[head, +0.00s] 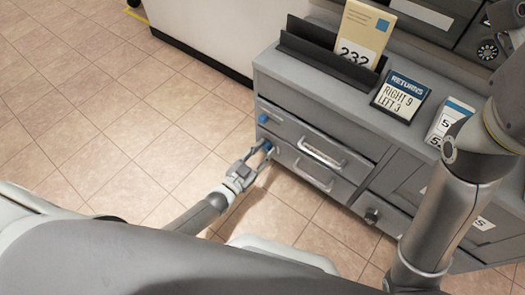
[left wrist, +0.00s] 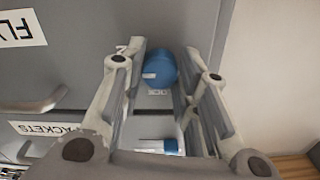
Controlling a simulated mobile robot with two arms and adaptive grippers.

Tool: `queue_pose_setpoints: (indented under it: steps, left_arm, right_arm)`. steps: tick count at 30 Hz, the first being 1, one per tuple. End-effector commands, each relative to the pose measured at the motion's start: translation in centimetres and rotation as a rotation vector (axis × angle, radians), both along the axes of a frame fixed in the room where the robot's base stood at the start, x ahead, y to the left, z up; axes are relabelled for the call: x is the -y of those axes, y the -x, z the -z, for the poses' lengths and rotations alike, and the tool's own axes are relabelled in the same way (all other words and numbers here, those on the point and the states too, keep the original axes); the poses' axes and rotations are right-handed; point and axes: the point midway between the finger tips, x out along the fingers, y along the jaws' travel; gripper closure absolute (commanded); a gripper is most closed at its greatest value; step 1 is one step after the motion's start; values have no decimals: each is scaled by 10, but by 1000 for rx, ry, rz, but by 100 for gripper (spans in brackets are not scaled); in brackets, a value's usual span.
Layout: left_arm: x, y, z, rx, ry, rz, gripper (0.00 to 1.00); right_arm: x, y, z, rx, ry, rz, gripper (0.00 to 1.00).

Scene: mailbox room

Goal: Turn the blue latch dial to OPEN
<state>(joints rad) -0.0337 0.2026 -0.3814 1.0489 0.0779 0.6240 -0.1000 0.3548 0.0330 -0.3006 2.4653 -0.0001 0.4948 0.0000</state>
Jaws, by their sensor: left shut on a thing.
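The blue latch dial (head: 267,146) is on the left end of the lower drawer front of the grey cabinet. In the left wrist view the blue dial (left wrist: 160,68) sits between the two fingers, with a small white mark on its face. My left gripper (head: 258,157) is shut on the dial; it also shows in the left wrist view (left wrist: 165,75).
A second blue part (head: 262,119) is on the upper drawer front. The grey cabinet (head: 275,66) has metal handles (head: 322,153) and carries a black file holder, a RETURNS sign (head: 400,95) and a card marked 232 (head: 362,38). The tiled floor (head: 120,120) at left is clear.

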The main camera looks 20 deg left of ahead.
Motion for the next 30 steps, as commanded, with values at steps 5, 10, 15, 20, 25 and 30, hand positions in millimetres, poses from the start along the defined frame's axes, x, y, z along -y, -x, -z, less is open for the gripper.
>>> queue_pose_setpoints:
  steps: [5, 10, 15, 20, 25, 30]
  left_arm:
    - [0, 1, 2, -5, -2, 1, 95]
    - [0, 1, 2, -4, 0, 0, 50]
    - [0, 1, 1, -2, 0, 1, 49]
    - [0, 1, 1, -2, 0, 0, 49]
    - [-6, 15, 2, -4, 0, 0, 49]
    - [-16, 46, 2, -4, -1, 1, 49]
  right_arm:
    - [0, 0, 0, 1, 0, 0, 60]
    - [0, 1, 0, 3, 0, 1, 60]
    - [0, 1, -1, 5, -1, 0, 60]
    - [1, 3, -2, 11, -3, 1, 60]
    - [1, 2, -1, 9, -3, 1, 60]
    - [1, 2, -1, 7, -2, 0, 60]
